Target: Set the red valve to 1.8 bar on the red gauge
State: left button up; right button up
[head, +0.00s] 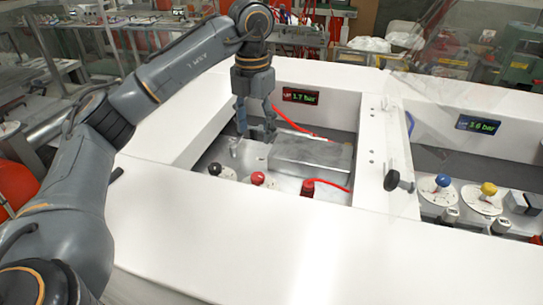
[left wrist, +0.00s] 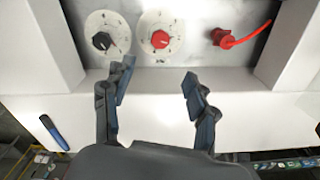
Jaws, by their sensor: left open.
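The red valve is a red knob (head: 258,178) on a pale round dial in the left bay of the white bench. It also shows in the left wrist view (left wrist: 160,39), ahead of the fingers. The red gauge (head: 300,96) on the bay's back wall has a small display that seems to read 1.7 bar. My left gripper (head: 257,136) hangs over the bay, fingers pointing down, open and empty. In the left wrist view its two fingers (left wrist: 158,84) are spread apart and the red knob lies between their lines, not touched. My right gripper is not in view.
A black knob (left wrist: 102,41) sits left of the red one. A red fitting with a red hose (left wrist: 225,38) is to the right. A metal block (head: 311,155) lies behind. The right bay has blue (head: 443,181) and yellow (head: 489,189) knobs and a 3.6 bar display (head: 478,124).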

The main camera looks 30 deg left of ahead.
pick_arm(q)
send_near(257, 176)
jog(key=shift+s+f, duration=0.2)
jog(key=shift+s, duration=0.1)
jog(key=f+p, duration=0.2)
jog(key=f, duration=0.5)
jog(key=shift+w, duration=0.2)
jog(key=shift+f, duration=0.65)
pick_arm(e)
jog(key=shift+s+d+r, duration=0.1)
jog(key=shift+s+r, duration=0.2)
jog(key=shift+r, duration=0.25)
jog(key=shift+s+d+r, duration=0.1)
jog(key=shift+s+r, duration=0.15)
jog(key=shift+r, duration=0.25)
